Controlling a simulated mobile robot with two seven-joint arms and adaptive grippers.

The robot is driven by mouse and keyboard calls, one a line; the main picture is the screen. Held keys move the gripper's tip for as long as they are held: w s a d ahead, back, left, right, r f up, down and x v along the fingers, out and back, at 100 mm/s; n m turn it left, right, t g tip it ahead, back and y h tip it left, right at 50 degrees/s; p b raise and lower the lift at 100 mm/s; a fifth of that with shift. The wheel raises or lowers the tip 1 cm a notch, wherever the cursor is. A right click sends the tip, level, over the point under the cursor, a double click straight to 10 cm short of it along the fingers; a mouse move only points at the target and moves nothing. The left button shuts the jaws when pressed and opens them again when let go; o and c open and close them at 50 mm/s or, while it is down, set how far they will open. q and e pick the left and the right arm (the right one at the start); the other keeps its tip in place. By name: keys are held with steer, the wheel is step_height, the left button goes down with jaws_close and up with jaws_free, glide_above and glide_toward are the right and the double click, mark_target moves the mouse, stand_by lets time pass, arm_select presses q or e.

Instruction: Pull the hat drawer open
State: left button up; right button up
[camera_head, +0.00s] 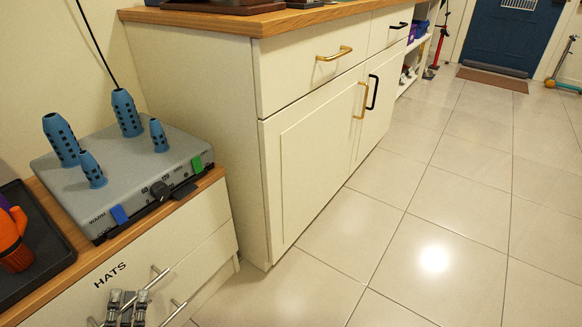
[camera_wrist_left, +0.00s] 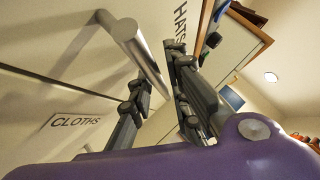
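The hat drawer (camera_head: 75,293) is the upper drawer of the low cabinet at lower left, with HATS lettering on its cream front. It looks shut. Its silver bar handle (camera_head: 157,275) runs along the front; in the left wrist view the bar (camera_wrist_left: 141,52) reaches down toward the space between the fingers. My left gripper (camera_head: 127,303) is at this handle and hides its middle part. In the left wrist view its fingers (camera_wrist_left: 160,88) are apart, and I see no firm grip on the bar. My right gripper is not in view.
A lower drawer with its own handle (camera_head: 174,311) is just below; a CLOTHS label (camera_wrist_left: 76,120) shows in the wrist view. On the cabinet top are a grey dryer box (camera_head: 130,180) and a dark tray (camera_head: 40,250). A taller cream cabinet (camera_head: 195,100) stands behind. Tiled floor at right is clear.

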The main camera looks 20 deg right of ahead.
arm_select(q)
jaws_close()
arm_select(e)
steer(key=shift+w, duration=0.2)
arm_select(q)
steer(key=shift+s, duration=0.1)
